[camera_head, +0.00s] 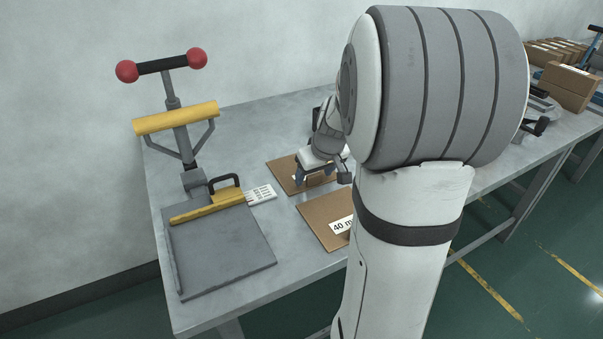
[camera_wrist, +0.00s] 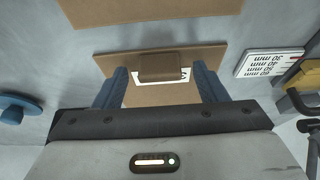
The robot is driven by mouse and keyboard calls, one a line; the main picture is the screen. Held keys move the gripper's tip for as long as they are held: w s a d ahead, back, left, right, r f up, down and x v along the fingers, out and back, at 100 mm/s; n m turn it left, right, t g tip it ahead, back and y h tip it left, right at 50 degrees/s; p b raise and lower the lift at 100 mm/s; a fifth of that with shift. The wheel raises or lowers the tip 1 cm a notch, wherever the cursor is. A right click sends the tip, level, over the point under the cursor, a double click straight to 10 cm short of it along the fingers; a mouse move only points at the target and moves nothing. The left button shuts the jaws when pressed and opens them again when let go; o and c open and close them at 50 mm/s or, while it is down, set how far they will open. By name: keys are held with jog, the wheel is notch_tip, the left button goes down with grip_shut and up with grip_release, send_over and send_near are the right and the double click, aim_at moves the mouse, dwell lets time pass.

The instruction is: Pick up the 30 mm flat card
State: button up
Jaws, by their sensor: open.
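The 30 mm flat card is most likely the brown flat card (camera_head: 281,170) under my gripper, at the back of the table; its label is mostly hidden. In the wrist view the card (camera_wrist: 105,62) has a white label with a brown raised block (camera_wrist: 163,67) over it. My gripper (camera_head: 314,174) is open, its blue fingers on either side of the block in the wrist view (camera_wrist: 162,86). I cannot tell whether the fingers touch the card. A second brown card labelled "40 m" (camera_head: 318,213) lies nearer the front edge, partly hidden by my arm.
A grey plate (camera_head: 225,255) with a yellow bar and a lever press with red knobs (camera_head: 160,66) stands left. A white size list (camera_head: 262,194) lies beside it. A blue round thing (camera_wrist: 14,106) is left in the wrist view. Brown boxes (camera_head: 568,85) stand far right.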

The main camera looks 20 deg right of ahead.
jog(key=c, duration=1.1)
jog(key=shift+o, duration=0.2)
jog(key=shift+r, duration=0.15)
